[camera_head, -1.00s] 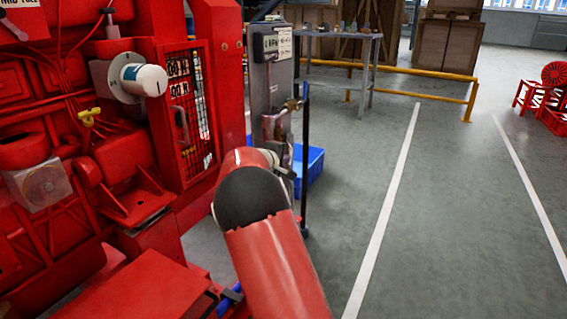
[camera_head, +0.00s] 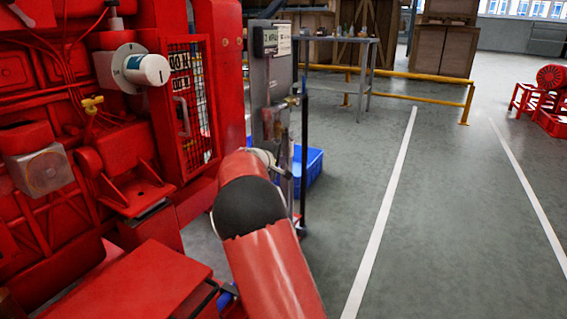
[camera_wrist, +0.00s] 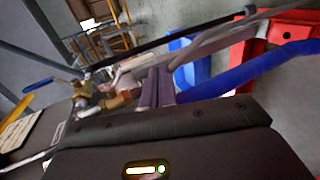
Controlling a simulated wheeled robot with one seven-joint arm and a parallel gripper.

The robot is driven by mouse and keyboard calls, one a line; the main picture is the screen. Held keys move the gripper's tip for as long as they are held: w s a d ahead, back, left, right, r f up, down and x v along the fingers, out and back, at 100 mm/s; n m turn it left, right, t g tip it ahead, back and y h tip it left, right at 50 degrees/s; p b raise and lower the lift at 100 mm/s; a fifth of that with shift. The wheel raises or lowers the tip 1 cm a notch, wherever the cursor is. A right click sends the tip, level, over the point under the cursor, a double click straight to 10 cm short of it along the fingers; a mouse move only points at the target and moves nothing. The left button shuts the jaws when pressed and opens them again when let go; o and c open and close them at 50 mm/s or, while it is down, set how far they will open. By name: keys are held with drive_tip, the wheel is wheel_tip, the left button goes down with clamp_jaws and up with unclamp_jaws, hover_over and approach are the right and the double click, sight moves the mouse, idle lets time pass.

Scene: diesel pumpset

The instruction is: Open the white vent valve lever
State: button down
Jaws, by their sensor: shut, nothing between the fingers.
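My gripper (camera_wrist: 158,74) shows in the wrist view as two dark fingers side by side, shut and empty. Brass valve fittings (camera_wrist: 108,100) lie just left of the fingers, with a blue lever (camera_wrist: 42,83) farther left. A pale, whitish piece (camera_wrist: 130,68) beside the fittings may be the white vent valve lever, but it is blurred and I cannot be sure. I cannot tell whether the fingers touch it. In the head view my arm hides most of the gripper, in front of the grey panel stand (camera_head: 271,90) and its pipework.
The red pumpset (camera_head: 110,190) fills the left side, with a white cylinder (camera_head: 148,70) and a yellow valve (camera_head: 92,104) on it. A blue crate (camera_head: 314,165) sits on the floor behind the stand. A yellow rail (camera_head: 430,77) crosses the back.

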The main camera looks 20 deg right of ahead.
drive_tip(key=s+a+b, duration=0.1)
drive_tip(key=s+a, duration=0.5)
drive_tip(key=a, duration=0.2)
drive_tip(key=s+d+m+g+y, duration=0.2)
drive_tip(key=s+m, duration=0.1)
drive_tip(key=s, duration=0.6)
drive_tip(key=s+a+f+m+y, duration=0.1)
drive_tip(key=s+a+m+y, duration=0.3)
drive_tip(key=s, duration=0.7)
drive_tip(key=s+a+f+n+y, duration=0.1)
drive_tip(key=s+a+y, duration=0.1)
drive_tip(key=s+a, duration=0.65)
drive_tip(key=s+a+m+y, duration=0.2)
drive_tip(key=s+y, duration=0.1)
drive_tip(key=s, duration=1)
wheel_tip(320, 180, up, 12)
drive_tip(key=p, duration=1.2)
drive_tip(key=shift+s+a+g, duration=0.15)
drive_tip(key=shift+a+g, duration=0.15)
drive_tip(key=shift+g, duration=0.1)
